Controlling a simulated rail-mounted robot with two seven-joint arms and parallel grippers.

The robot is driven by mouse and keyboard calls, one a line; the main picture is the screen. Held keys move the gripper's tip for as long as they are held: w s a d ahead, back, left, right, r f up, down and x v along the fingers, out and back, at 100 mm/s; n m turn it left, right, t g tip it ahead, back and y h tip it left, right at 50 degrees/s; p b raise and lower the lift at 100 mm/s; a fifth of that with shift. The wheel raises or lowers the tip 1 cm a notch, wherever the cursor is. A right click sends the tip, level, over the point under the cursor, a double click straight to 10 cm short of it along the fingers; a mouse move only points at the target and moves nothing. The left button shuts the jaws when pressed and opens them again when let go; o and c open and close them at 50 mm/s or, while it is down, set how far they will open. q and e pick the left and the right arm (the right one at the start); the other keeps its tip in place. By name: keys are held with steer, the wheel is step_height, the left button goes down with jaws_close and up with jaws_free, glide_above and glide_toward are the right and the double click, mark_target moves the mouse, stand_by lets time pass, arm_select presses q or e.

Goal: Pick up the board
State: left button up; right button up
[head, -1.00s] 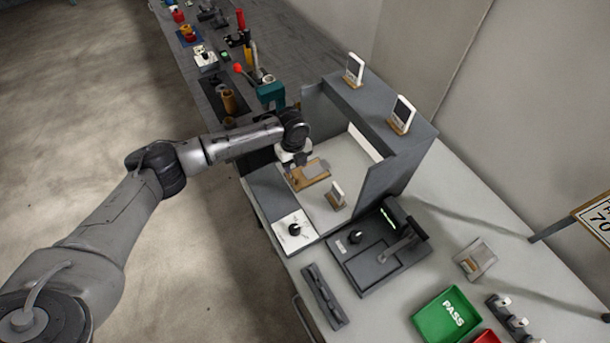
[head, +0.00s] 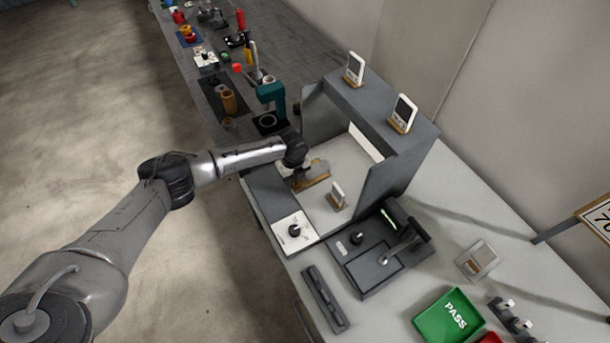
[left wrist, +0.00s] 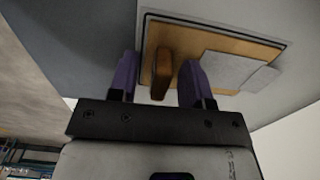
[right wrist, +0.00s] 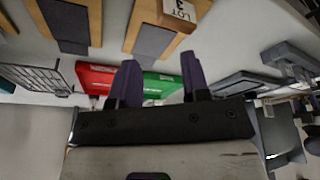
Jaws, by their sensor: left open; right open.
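A flat wooden board (head: 318,184) with grey pieces on it lies inside the grey open-fronted booth. In the left wrist view the board (left wrist: 205,42) is orange-brown, sits on a dark-edged plate and has an upright wooden block (left wrist: 161,75) on it. My left gripper (left wrist: 160,75) is open, its two purple fingers on either side of that block with gaps visible. In the head view my left gripper (head: 298,182) is over the board's left end and hides part of it. My right gripper (right wrist: 160,78) is open and empty; it shows only in its own wrist view.
The booth's grey side panel (head: 385,165) stands right of the board. A dark fixture (head: 380,250), a green PASS tray (head: 449,316) and a dark rail (head: 325,298) are nearer. Tools line the bench behind.

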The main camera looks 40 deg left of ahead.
arm_select(q)
steer(key=shift+c, duration=0.3)
jaws_close()
